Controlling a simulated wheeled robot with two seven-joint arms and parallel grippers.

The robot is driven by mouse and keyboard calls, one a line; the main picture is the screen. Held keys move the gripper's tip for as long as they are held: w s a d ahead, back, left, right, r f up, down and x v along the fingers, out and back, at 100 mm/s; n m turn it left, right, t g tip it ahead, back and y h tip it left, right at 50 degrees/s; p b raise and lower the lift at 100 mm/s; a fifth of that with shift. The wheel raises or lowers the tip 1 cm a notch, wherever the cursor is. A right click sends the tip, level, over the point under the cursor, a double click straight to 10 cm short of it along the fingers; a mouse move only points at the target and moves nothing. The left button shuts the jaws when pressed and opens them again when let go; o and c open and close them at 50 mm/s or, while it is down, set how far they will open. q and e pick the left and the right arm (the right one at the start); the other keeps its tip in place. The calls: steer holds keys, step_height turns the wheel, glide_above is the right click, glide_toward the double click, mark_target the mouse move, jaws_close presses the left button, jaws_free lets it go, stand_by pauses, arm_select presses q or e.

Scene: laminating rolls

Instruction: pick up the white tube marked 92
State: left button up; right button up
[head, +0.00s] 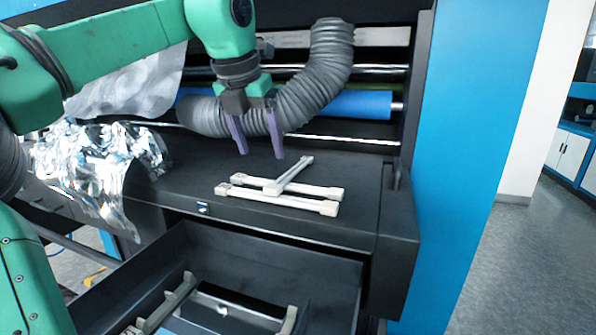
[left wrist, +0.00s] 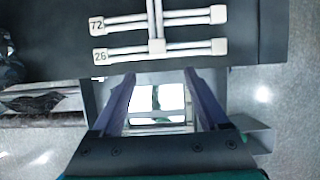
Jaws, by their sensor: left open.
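Three white tubes lie in a small pile on the black machine ledge. In the left wrist view, the rear tube (left wrist: 190,18) has an end mark that looks like 72, and the front tube (left wrist: 190,47) is marked 26. A third tube (head: 294,172) lies across them; it also shows upright in the left wrist view (left wrist: 157,25), cut off at the top, with no mark readable. I cannot make out a 92 on any tube. My left gripper (head: 261,154) is open and empty, pointing down above and slightly behind the pile.
An open black drawer (head: 340,285) below the ledge holds pale brackets. Crumpled silver film (head: 95,165) hangs at the left. A grey corrugated hose (head: 300,95) and a blue roller (head: 360,104) are behind my gripper. The ledge right of the tubes is clear.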

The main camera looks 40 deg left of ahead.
mark_target(270, 188)
arm_select(q)
steer(key=p+x, duration=0.3)
steer(key=x, duration=0.7)
steer(key=shift+w+a+f+p, duration=0.1)
steer(key=shift+a+f+p, duration=0.05)
steer(key=shift+f+p, duration=0.15)
steer(key=shift+f, duration=0.15)
jaws_close()
arm_select(e)
steer(key=r, duration=0.3)
steer(key=shift+a+r, duration=0.2)
steer(key=shift+r, duration=0.05)
